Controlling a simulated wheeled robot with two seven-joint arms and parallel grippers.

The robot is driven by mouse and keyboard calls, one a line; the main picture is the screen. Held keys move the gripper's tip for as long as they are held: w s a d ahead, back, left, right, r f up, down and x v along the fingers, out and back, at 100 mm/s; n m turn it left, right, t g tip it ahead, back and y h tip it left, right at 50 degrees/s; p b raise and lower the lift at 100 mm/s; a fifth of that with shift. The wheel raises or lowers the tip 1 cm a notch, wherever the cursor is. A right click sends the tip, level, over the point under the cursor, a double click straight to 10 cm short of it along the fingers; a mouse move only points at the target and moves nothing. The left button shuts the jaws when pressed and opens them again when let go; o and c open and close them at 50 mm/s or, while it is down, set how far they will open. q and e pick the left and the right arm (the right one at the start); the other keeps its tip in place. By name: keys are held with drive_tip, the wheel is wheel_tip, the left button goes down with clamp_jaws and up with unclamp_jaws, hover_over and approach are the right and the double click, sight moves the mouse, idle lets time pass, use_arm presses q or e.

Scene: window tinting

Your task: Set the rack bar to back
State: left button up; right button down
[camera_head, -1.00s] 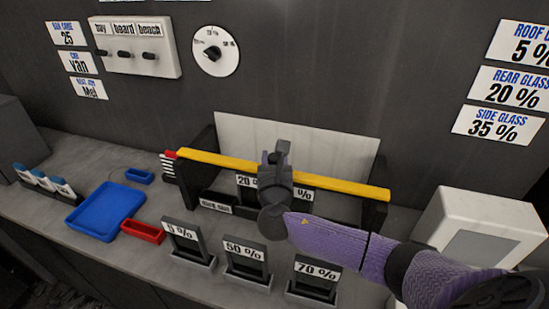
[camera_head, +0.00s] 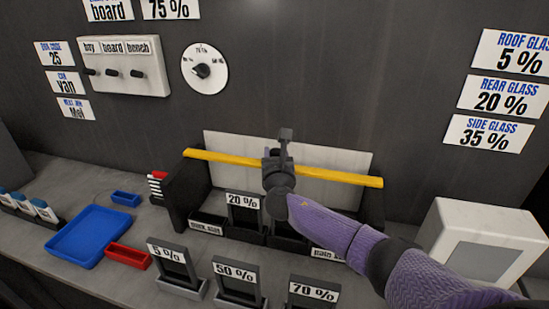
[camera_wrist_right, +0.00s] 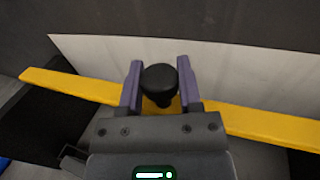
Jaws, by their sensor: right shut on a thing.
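The yellow rack bar (camera_head: 338,176) runs across the black rack (camera_head: 181,205) in the head view, in front of a pale back panel (camera_head: 232,143). My right gripper (camera_head: 276,158) is at the middle of the bar. In the right wrist view the bar (camera_wrist_right: 268,124) passes under the gripper, and the purple fingers (camera_wrist_right: 160,85) are closed around a black knob (camera_wrist_right: 160,78) on it. Below the bar stands a 20 % holder (camera_head: 243,200), and part of the rack is hidden by my right arm. My left gripper is not in view.
Holders marked 5 % (camera_head: 174,262), 50 % (camera_head: 237,279) and 70 % (camera_head: 313,291) stand in front of the rack. A blue tray (camera_head: 62,245) and a red tray (camera_head: 128,256) lie at left. A white box (camera_head: 478,240) stands at right.

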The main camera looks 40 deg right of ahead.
drive_tip(key=c, duration=0.6)
unclamp_jaws()
drive_tip(key=shift+d+r, duration=0.1)
drive_tip(key=shift+r, duration=0.05)
drive_tip(key=shift+c, duration=0.2)
drive_tip(key=o, duration=0.4)
drive_tip(key=shift+w+d, duration=0.1)
drive_tip(key=shift+w, duration=0.1)
drive_tip(key=shift+c, duration=0.2)
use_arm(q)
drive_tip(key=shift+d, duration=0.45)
use_arm(e)
drive_tip(key=shift+s, duration=0.1)
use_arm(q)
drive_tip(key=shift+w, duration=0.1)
use_arm(e)
drive_tip(key=shift+s+a+p, duration=0.3)
drive_tip(key=shift+s, duration=0.05)
drive_tip(key=p+v, duration=0.2)
drive_tip(key=v, duration=0.6)
drive_tip(key=shift+s+a, duration=0.35)
drive_tip(key=shift+s, duration=0.1)
use_arm(q)
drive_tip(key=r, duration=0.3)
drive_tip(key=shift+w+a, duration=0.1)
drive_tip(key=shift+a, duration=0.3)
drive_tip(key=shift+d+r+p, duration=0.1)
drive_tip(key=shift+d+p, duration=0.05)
drive_tip(key=shift+p, duration=0.15)
